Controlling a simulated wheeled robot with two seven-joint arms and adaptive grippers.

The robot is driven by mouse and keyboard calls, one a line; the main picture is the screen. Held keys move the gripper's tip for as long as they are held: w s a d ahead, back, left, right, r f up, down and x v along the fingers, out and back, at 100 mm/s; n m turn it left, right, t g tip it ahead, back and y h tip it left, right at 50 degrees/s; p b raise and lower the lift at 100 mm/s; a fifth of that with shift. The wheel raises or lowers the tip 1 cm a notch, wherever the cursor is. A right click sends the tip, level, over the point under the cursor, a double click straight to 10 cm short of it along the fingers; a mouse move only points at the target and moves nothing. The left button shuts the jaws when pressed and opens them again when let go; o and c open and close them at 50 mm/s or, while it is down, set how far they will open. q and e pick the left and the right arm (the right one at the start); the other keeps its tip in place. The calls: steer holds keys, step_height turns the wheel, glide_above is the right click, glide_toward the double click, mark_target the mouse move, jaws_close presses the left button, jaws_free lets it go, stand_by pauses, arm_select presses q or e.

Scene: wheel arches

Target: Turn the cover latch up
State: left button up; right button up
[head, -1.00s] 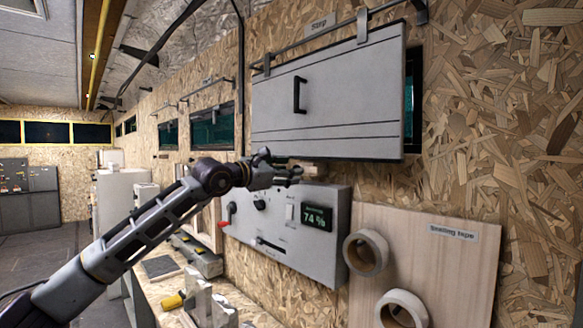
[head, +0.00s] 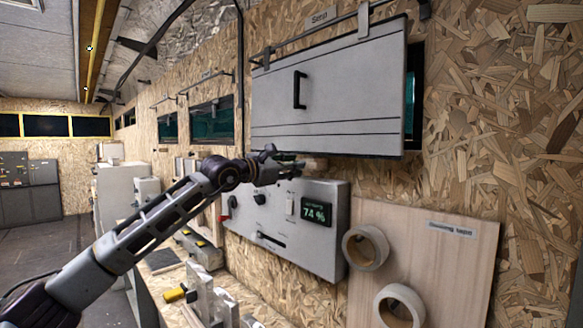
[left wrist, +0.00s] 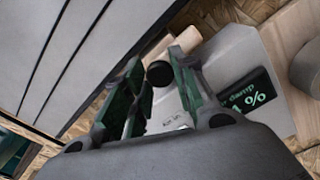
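A grey cover (head: 345,100) with a black handle hangs from a rail over a wall window. A light wooden piece (head: 315,164), which may be the cover latch, is just under its lower edge, partly hidden by my gripper. It also shows in the left wrist view (left wrist: 184,42), just beyond the fingertips. My left gripper (head: 285,161) is at the cover's lower edge, above the control box. In the left wrist view its fingers (left wrist: 157,62) are apart, with a dark round part (left wrist: 160,74) showing between them. I cannot tell if they touch anything. My right gripper is not in view.
A grey control box (head: 320,250) with a knob, a red lever and a 74 % display (head: 316,213) is below the gripper. Tape rolls (head: 366,248) stick out from a wooden board at right. A cluttered bench (head: 160,285) lies below left.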

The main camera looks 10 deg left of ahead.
arm_select(q)
steer(key=c, duration=0.3)
